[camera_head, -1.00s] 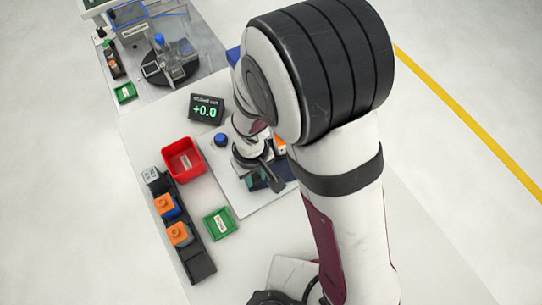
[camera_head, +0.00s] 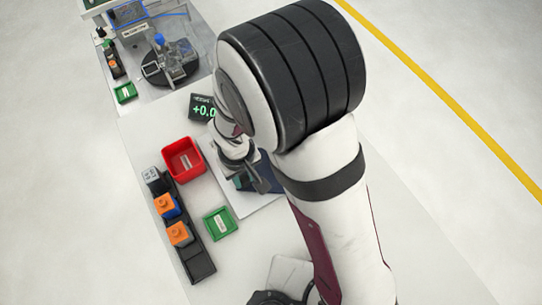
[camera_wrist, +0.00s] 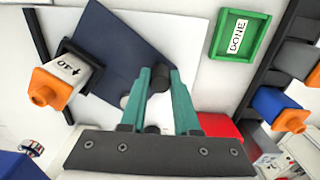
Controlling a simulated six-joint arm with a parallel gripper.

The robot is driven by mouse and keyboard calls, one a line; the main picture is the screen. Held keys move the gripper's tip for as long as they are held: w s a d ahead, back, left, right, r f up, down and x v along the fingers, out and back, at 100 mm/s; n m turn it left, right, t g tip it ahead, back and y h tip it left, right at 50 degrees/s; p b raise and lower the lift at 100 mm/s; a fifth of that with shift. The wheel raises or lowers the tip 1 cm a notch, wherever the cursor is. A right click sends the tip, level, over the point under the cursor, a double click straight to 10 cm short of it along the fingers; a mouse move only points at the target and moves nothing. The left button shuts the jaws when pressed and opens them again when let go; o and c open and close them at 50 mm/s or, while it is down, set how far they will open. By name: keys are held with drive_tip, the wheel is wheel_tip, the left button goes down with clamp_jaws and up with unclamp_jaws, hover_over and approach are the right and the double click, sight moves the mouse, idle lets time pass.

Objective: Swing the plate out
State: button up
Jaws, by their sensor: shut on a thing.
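The plate (camera_wrist: 115,45) is dark blue and flat, lying over a white board in the wrist view. In the head view a part of the plate (camera_head: 268,176) shows between my gripper and my forearm; the rest is hidden. My gripper (camera_wrist: 160,76) has teal fingers, shut on a dark round knob (camera_wrist: 160,82) at the plate's edge. How the knob joins the plate is hard to see. In the head view my gripper (camera_head: 245,184) is low over the white board, mostly covered by my wrist.
A green DONE tray (camera_head: 220,222), a red bin (camera_head: 183,159) and a black rack (camera_head: 200,262) with orange-topped blocks stand to the left. A display (camera_head: 203,107) stands behind my wrist.

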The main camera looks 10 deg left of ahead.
drive_tip(key=shift+a, duration=0.7)
drive_tip(key=shift+a, duration=0.9)
drive_tip(key=shift+w+a, duration=0.4)
drive_tip(key=shift+a, duration=0.5)
drive_tip(key=shift+w+a, duration=0.65)
drive_tip(key=shift+a, duration=0.25)
